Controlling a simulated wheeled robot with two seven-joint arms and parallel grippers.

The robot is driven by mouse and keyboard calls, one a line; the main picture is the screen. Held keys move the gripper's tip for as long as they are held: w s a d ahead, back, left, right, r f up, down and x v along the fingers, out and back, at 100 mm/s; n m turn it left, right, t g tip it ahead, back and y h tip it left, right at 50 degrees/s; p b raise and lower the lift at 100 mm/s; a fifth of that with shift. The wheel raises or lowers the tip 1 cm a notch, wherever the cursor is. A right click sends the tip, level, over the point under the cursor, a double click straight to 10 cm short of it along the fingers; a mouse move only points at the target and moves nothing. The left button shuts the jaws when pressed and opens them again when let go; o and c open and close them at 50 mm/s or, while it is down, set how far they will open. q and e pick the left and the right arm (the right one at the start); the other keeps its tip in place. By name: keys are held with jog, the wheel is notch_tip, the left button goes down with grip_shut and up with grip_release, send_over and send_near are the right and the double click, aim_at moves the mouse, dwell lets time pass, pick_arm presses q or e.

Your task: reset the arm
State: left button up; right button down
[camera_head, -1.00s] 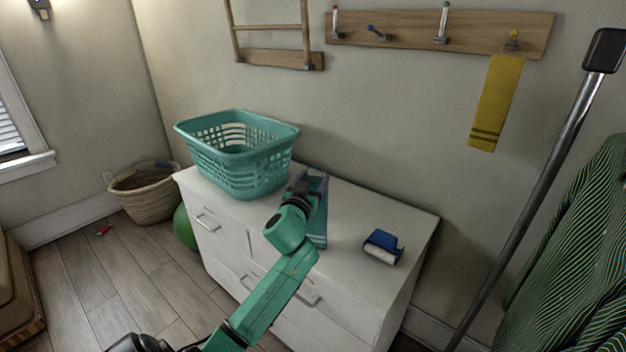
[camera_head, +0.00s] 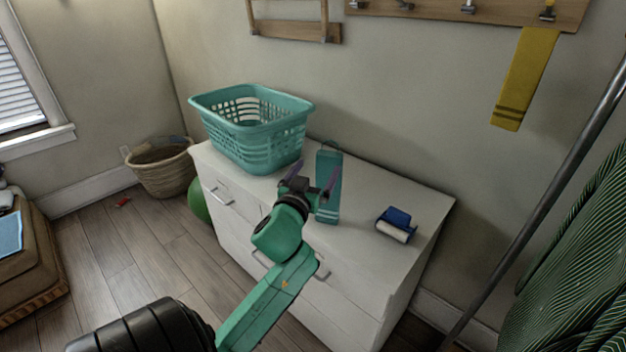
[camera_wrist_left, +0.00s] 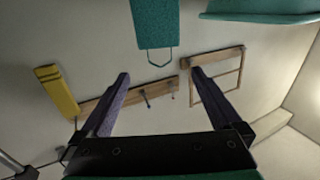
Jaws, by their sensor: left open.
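My left gripper (camera_head: 314,174) is open and empty, above the front edge of the white dresser (camera_head: 362,203). Its two purple fingers point toward the wall. A flat teal item with a thin hanging loop (camera_head: 328,196) is on the dresser just beyond the fingers; one finger overlaps it in the head view. In the left wrist view, the teal item (camera_wrist_left: 154,22) shows beyond the spread fingers (camera_wrist_left: 160,76), with nothing between them. My right gripper is not in view.
A teal laundry basket (camera_head: 262,150) stands at the dresser's left end, and a blue and white lint roller (camera_head: 396,226) on its right. A yellow cloth (camera_head: 524,82) hangs from the peg rack (camera_head: 430,7). A wicker basket (camera_head: 163,173) stands on the floor. Striped fabric (camera_head: 575,260) hangs at right.

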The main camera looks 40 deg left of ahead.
pick_arm(q)
jog(key=shift+v, duration=1.2)
